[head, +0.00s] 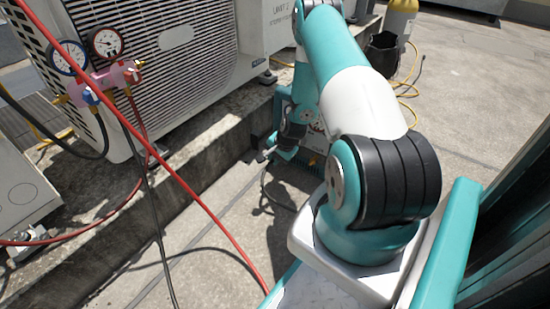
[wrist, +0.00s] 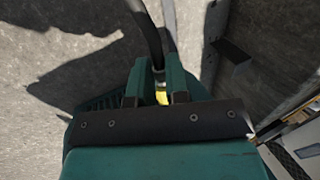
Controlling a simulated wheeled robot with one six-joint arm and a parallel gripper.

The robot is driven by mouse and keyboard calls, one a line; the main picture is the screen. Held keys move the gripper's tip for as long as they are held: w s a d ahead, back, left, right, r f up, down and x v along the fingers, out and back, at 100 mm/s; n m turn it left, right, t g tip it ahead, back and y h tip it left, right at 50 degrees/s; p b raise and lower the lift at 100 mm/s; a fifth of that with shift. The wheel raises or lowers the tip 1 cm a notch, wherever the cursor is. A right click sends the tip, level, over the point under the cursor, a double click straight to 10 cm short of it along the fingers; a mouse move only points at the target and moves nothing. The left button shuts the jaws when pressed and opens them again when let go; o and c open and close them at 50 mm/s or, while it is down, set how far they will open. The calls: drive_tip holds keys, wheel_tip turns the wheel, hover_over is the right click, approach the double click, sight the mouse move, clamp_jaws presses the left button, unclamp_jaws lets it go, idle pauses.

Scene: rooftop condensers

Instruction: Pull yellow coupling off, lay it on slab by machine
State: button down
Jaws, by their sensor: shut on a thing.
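My gripper (wrist: 160,85) is shut on the yellow coupling (wrist: 161,97), which shows as a small yellow patch between the two teal fingers in the wrist view. A black hose (wrist: 147,30) runs up and away from between the fingers. In the head view my gripper (head: 268,153) is low, beside the concrete ledge, in front of a teal machine (head: 314,177) with a ribbed side. My arm hides much of the machine. I cannot tell whether the coupling still touches a port. The coupling is not distinct in the head view.
A condenser (head: 190,60) stands on the concrete ledge (head: 205,155), with a pink gauge manifold (head: 108,82) at its left. A red hose (head: 185,200) crosses the foreground. Bare slab (head: 215,260) lies below the ledge. A yellow-topped cylinder (head: 401,20) and black bucket (head: 382,55) stand behind.

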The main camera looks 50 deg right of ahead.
drive_tip(key=shift+a, duration=0.35)
drive_tip(key=shift+s+a+p, duration=0.2)
drive_tip(key=shift+a+p, duration=0.8)
drive_tip(key=shift+a, duration=1.1)
